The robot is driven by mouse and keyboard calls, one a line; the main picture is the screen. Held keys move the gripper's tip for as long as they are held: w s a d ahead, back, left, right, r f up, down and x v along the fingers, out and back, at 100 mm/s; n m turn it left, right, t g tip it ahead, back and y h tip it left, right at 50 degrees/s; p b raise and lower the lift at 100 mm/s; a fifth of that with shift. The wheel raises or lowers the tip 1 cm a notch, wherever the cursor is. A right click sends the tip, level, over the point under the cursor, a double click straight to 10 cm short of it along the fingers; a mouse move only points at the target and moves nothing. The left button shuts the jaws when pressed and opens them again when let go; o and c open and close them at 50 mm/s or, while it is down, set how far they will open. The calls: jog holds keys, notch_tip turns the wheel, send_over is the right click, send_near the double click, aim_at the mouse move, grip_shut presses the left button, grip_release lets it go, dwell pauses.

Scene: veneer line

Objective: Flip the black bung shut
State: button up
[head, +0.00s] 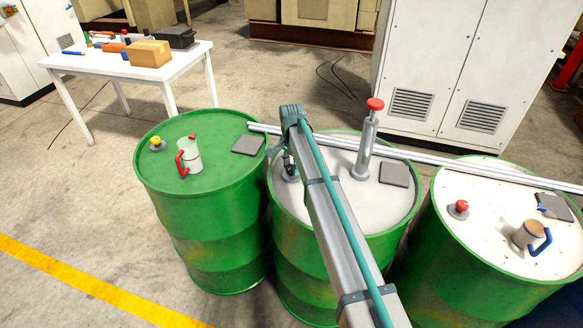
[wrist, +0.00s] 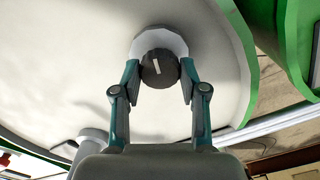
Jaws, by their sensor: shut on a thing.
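The black bung (wrist: 159,69) is a round dark cap with a short white line on top, set in a pale round collar (wrist: 160,39). It is on the pale lid (head: 330,199) of the middle green drum. My gripper (wrist: 160,76) is shut on the bung, one finger on each side of it. In the head view my gripper (head: 289,164) is down at the left part of that lid, and my arm mostly hides the bung. I cannot tell from these views whether the bung is tilted.
A pump with a red knob (head: 367,140) and a grey plate (head: 395,174) stand on the same lid. The left drum bears a yellow bung (head: 157,143) and a red-handled jug (head: 190,157). The right drum bears a red bung (head: 459,207) and a blue-handled mug (head: 528,234).

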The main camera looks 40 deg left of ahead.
aim_at(291, 167)
jog(key=n+b, duration=0.2)
jog(key=n, duration=0.3)
jog(key=n+b, duration=0.2)
jog(key=n, duration=0.3)
jog(key=shift+n, duration=0.4)
jog(key=n+b, duration=0.1)
jog(key=n, duration=0.4)
jog(key=n+b, duration=0.1)
jog(key=n, duration=0.5)
jog(key=o, duration=1.1)
jog(key=shift+o, duration=0.2)
jog(key=shift+r, duration=0.15)
notch_tip(291, 167, up, 12)
